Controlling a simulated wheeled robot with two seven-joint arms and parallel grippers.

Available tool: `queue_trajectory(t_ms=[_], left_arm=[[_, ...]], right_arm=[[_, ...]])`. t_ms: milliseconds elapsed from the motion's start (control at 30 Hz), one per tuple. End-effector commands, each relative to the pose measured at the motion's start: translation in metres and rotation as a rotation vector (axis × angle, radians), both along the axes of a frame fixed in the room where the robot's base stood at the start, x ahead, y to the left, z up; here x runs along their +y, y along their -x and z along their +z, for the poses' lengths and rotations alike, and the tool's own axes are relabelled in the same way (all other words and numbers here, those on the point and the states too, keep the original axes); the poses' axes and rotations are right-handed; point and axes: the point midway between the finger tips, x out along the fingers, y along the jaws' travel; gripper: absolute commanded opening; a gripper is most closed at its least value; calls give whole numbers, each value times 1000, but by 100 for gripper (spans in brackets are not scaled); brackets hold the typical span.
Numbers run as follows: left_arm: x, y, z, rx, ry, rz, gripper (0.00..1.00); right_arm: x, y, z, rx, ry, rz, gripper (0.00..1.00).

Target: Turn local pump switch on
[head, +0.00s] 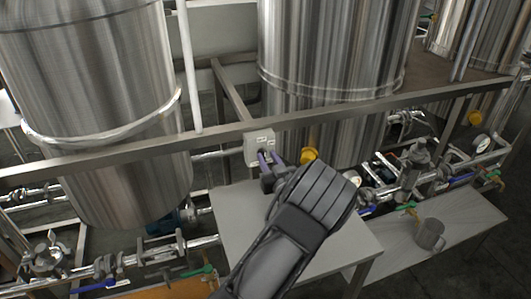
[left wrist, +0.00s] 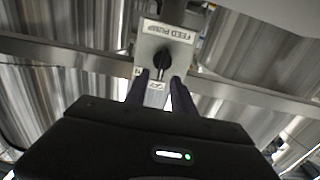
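The pump switch is a light grey box (head: 258,146) on the steel frame rail in the head view. In the left wrist view the box (left wrist: 165,38) appears upside down, with a "FEED PUMP" label and a black rotary knob (left wrist: 162,62). My left gripper (head: 270,160) is at the front of the box. In the left wrist view its two fingers (left wrist: 160,82) are apart, one on each side below the knob. I cannot tell whether they touch the knob. In the head view the gripper partly hides the knob. My right gripper is not in view.
Large steel tanks (head: 95,100) and (head: 325,60) stand behind and beside the rail (head: 120,155). A light table top (head: 235,215) lies below my left arm. A grey mug (head: 429,235) stands on a lower shelf at right. Pipes and valves run along both sides.

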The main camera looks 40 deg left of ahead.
Motion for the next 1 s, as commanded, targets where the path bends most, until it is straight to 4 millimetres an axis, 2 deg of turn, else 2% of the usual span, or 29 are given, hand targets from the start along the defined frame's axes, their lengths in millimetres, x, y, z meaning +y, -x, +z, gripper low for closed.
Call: queue_trajectory(t_ms=[200, 500, 867, 1000], left_arm=[[19, -13, 0, 0, 0, 1, 30], [21, -14, 0, 1, 1, 0, 30], [21, -14, 0, 1, 1, 0, 1], [21, -14, 0, 1, 1, 0, 0]], right_arm=[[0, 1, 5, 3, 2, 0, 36], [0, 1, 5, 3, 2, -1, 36], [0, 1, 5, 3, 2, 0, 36], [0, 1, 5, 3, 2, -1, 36]])
